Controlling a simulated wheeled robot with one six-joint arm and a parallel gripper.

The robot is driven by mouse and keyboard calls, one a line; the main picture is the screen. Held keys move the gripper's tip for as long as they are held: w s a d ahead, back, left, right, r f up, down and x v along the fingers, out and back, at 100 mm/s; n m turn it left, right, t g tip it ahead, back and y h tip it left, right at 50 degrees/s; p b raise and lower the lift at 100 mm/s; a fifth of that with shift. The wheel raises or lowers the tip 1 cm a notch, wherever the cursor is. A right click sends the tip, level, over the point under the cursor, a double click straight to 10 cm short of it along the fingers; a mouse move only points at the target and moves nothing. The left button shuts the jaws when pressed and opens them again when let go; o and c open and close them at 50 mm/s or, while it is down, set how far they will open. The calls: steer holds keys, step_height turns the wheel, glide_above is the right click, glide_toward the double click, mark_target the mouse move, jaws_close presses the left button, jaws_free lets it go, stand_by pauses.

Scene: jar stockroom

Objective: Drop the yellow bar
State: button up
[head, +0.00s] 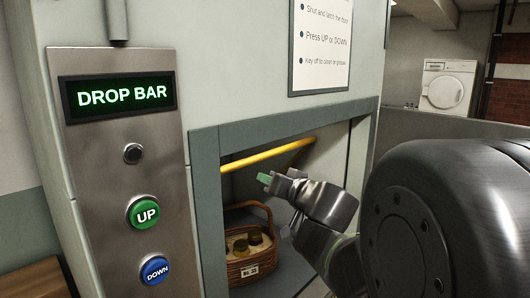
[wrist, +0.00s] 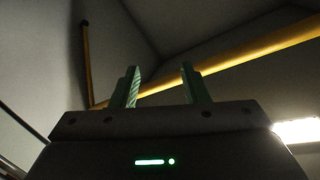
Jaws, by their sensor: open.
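The yellow bar (head: 268,155) slants across the upper part of the open hatch in the head view, rising to the right. In the wrist view the yellow bar (wrist: 237,55) runs diagonally beyond my fingers, and a second yellow length rises at the left from its lower end. My gripper (head: 266,178) is inside the hatch opening, just below the bar in the head view. In the wrist view my gripper (wrist: 160,84) has its two green fingers apart with nothing held between them. Whether a finger touches the bar is unclear.
A wicker basket with jars (head: 249,242) stands on the hatch floor below my gripper. The steel panel at left has a lit "DROP BAR" display (head: 119,95), a green UP button (head: 143,213) and a blue DOWN button (head: 155,270). The hatch frame (head: 207,220) surrounds the opening.

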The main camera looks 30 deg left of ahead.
mark_target(262, 158)
step_height(262, 158, up, 5)
steer(key=s+d+m+t+p, duration=0.1)
steer(key=s+d+m+p, duration=0.15)
steer(key=m, duration=1.05)
steer(key=shift+h, duration=0.3)
steer(key=b+x, duration=0.2)
steer(key=x, duration=0.5)
steer(key=b+x, duration=0.2)
steer(key=x, duration=0.5)
steer(key=shift+w+d+r, duration=0.1)
steer(key=shift+w+d, duration=0.15)
steer(key=shift+w, duration=0.05)
jaws_close()
